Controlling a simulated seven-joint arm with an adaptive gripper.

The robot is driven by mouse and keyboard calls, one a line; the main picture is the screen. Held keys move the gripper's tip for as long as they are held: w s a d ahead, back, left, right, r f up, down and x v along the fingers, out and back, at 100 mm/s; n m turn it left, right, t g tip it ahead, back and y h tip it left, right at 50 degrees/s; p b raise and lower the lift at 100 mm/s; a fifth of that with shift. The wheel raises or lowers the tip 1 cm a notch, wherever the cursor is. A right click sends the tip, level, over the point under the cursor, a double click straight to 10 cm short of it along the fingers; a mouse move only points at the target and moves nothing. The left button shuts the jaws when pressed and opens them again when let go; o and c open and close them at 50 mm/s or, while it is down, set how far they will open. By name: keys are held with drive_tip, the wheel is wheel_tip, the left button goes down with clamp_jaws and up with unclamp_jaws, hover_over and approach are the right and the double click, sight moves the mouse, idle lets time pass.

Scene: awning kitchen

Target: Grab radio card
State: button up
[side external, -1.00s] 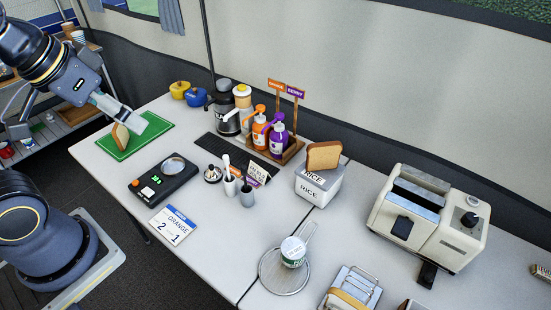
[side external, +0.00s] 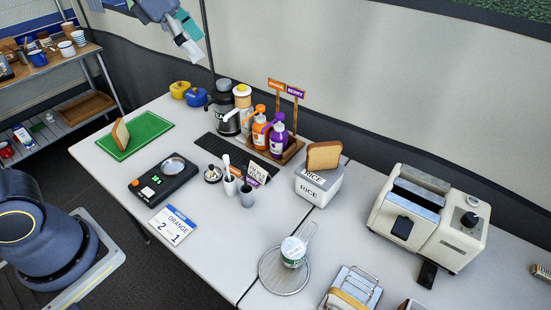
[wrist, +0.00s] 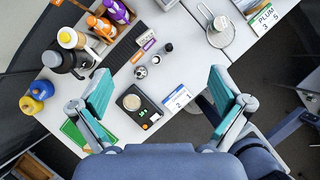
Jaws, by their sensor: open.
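No card marked radio can be read. Another card, lettered PLUM (wrist: 263,19), is at the top right of the wrist view. A small standing sign (side external: 257,173) is behind the cups. My gripper (side external: 186,35) is high above the table's back left part, near the top edge. In the wrist view my gripper (wrist: 159,80) is open, its teal-padded fingers wide apart with nothing between them.
A black device with a round plate (side external: 163,182) is beside the ORANGE card. A bread slice (side external: 120,134) stands on a green board (side external: 150,128).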

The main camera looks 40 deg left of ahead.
drive_tip(key=w+f+n+g, duration=0.1)
drive_tip(key=w+f+n, duration=0.45)
drive_tip(key=w, duration=0.25)
drive_tip(key=n+g+y, duration=0.2)
drive_tip(key=g+y, duration=0.1)
drive_tip(key=y, duration=0.1)
hover_over(259, 171)
drive_tip(key=w+a, duration=0.1)
wheel_tip(259, 171, down, 20)
drive_tip(key=shift+m, duration=0.25)
drive_tip(key=f, duration=1)
drive_tip(key=shift+w+f, duration=0.15)
drive_tip(key=shift+w, duration=0.05)
drive_tip(key=shift+s+d+f, duration=0.1)
drive_tip(key=shift+s+f, duration=0.05)
drive_tip(key=shift+f, duration=1.4)
drive_tip(key=shift+s+d+f, duration=0.1)
drive_tip(key=shift+s+f, duration=0.05)
drive_tip(key=shift+f, duration=1.35)
drive_tip(key=c, duration=0.7)
drive_tip(key=shift+o, duration=0.2)
